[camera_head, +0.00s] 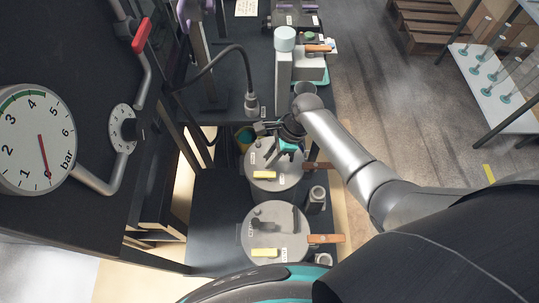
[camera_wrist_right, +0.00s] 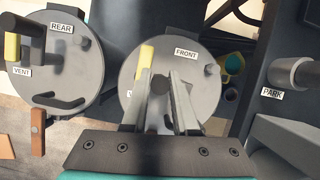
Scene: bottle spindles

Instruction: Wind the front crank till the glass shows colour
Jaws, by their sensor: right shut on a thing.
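The front drum (camera_head: 268,182) has a round grey lid and stands below my right gripper in the head view. Its lid, labelled FRONT, also shows in the wrist view (camera_wrist_right: 195,62). My right gripper (camera_head: 287,150) is over this lid, its fingers shut on a dark upright knob, the front crank's grip (camera_wrist_right: 160,87). The fingers hide most of the crank's arm. A yellow vent handle (camera_wrist_right: 145,58) is on the lid. I cannot make out a sight glass or any colour in it. My left gripper is not in view.
The rear drum (camera_head: 276,240) stands nearer, with its own crank and yellow vent handle. A wooden handle (camera_head: 326,239) sticks out at its right. A post labelled PARK (camera_wrist_right: 290,72) stands close by. A pressure gauge (camera_head: 35,140) at left has its needle near 0.

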